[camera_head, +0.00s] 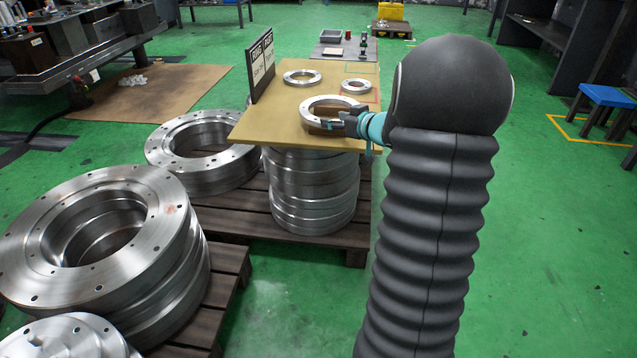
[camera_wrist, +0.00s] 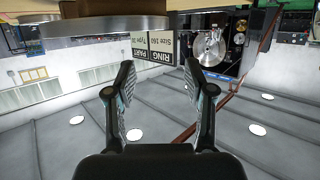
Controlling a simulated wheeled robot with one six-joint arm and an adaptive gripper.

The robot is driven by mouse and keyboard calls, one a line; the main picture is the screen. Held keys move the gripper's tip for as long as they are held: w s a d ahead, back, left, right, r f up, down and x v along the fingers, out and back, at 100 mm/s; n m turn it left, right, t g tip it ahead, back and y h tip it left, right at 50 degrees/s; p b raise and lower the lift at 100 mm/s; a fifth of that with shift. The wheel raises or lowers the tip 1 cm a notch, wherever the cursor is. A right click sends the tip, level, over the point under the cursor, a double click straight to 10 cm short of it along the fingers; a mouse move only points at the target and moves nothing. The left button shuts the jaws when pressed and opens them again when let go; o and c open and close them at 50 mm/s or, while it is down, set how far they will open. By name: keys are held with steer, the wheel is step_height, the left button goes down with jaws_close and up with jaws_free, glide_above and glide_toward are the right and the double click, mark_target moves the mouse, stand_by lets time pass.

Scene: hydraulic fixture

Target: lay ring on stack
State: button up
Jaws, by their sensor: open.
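A silvery metal ring (camera_head: 318,104) is at the near part of a tan board (camera_head: 262,124), with a brown block (camera_head: 322,126) at its near side. My gripper (camera_head: 345,121) is at the ring's near right side. In the wrist view my gripper (camera_wrist: 159,68) is open, with nothing visible between its fingers. A curved metal side (camera_wrist: 85,38), probably this ring's, shows close beyond the fingertips at the top. I cannot tell whether the fingers touch it. A second ring (camera_head: 290,77) and a smaller ring (camera_head: 346,86) lie farther back on the board. Which stack the task means is unclear.
The board rests on a column of thick metal discs (camera_head: 312,190) on a pallet (camera_head: 232,222). A sign (camera_head: 262,66) stands at its left edge. Larger flanges (camera_head: 205,150) stand to the left. A grey tray (camera_head: 340,50) is behind.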

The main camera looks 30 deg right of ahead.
steer(key=s+a+r+m+g+h, duration=0.2)
steer(key=s+a+r+m+h, duration=0.1)
steer(key=s+a+r+h, duration=0.55)
steer(key=s+a+f+g+y, duration=0.2)
steer(key=s+a, duration=0.3)
steer(key=s, duration=0.4)
steer(key=s+a+f+g+y, duration=0.2)
steer(key=s+a, duration=0.4)
steer(key=s, duration=0.4)
steer(key=s+a+f+n+g+y, duration=0.1)
steer(key=s+a+f+g+y, duration=0.1)
steer(key=s+a, duration=0.3)
steer(key=s, duration=0.4)
steer(key=shift+s+a+f+g, duration=0.15)
steer(key=shift+a+f+g, duration=0.1)
steer(key=shift+g, duration=0.15)
